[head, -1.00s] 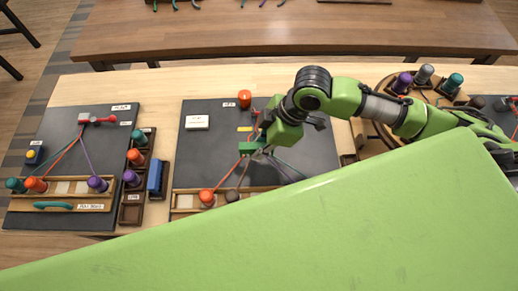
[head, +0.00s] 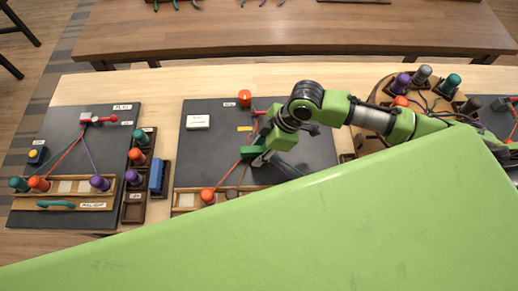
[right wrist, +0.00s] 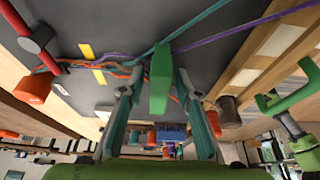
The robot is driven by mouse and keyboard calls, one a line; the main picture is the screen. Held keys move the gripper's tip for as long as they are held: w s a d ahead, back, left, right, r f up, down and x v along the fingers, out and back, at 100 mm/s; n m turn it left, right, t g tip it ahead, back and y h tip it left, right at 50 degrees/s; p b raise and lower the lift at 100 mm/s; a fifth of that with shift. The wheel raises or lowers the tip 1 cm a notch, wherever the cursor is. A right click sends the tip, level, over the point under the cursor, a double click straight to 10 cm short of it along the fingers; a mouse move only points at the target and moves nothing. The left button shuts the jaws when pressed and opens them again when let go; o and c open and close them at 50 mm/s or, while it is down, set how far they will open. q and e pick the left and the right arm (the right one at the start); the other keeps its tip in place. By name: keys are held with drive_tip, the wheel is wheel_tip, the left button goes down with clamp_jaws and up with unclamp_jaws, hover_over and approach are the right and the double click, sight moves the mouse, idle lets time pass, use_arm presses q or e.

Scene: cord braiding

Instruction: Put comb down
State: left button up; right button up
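The green comb (head: 252,152) is on the middle board, by the strands of the braid. In the right wrist view the comb (right wrist: 160,80) stands between the two fingers of my right gripper (right wrist: 158,84), with a gap on each side. The right gripper (head: 260,157) reaches it from the right in the head view, and its fingers partly cover it there. The fingers are apart. Purple and teal cords (right wrist: 225,40) run past the comb's tip. A green arm part at the right edge of the right wrist view may be my left arm; its fingers are not clear.
An orange spool (head: 207,197) stands on the wooden rail at the board's front. A white card (head: 198,122) lies at its back left. The left board (head: 60,150) has its own cords and spools. A round stand with spools (head: 385,92) is at the right. My green body part covers the front.

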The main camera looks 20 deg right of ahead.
drive_tip(key=shift+r, duration=0.1)
drive_tip(key=v, duration=1.2)
drive_tip(key=shift+b, duration=0.4)
